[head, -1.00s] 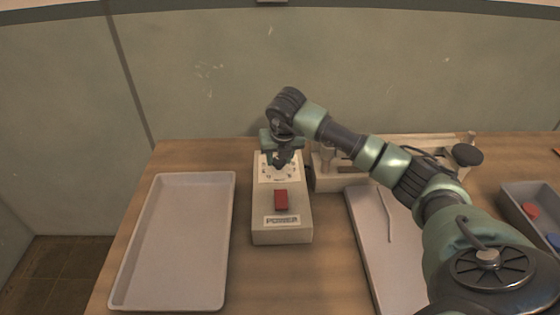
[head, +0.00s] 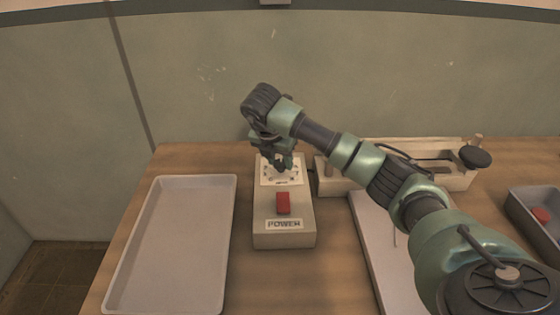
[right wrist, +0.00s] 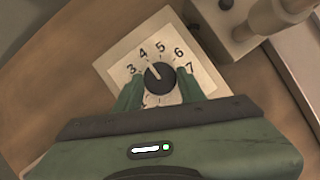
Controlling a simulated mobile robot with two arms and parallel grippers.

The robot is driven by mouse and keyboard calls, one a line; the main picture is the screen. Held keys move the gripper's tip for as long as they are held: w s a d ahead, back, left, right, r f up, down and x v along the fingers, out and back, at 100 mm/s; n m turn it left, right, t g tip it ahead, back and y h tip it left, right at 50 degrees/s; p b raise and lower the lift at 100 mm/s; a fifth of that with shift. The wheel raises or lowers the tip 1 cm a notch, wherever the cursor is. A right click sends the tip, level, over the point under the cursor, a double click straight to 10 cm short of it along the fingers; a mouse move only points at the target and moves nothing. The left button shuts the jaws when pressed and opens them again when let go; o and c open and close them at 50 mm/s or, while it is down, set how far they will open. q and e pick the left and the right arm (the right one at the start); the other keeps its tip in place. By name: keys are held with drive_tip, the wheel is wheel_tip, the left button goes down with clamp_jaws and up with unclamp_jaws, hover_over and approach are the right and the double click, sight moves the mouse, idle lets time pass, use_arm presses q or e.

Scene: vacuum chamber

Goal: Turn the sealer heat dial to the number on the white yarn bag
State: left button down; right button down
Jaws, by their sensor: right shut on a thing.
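The sealer control box (head: 284,237) stands on the table with a white dial plate (head: 295,180) at its far end. My right gripper (head: 281,163) is over that plate and hides most of the dial in the head view. In the right wrist view the black heat dial (right wrist: 160,78) sits between the two fingers of my right gripper (right wrist: 160,86), which is shut on it. The dial's white pointer line aims close to the 4. Numbers 3 to 7 are readable around it. The white yarn bag and my left gripper are not in view.
A red power switch (head: 283,203) is on the box's near half. An empty pale tray (head: 170,250) lies to the left. The sealer (head: 455,180) with its black knob stands to the right, and a grey bin (head: 535,215) holding a red piece is at far right.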

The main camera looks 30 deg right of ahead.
idle(0.4)
drive_tip(key=c, duration=0.9)
unclamp_jaws()
drive_tip(key=b+v, duration=0.1)
drive_tip(key=v, duration=0.7)
drive_tip(key=shift+d, duration=0.1)
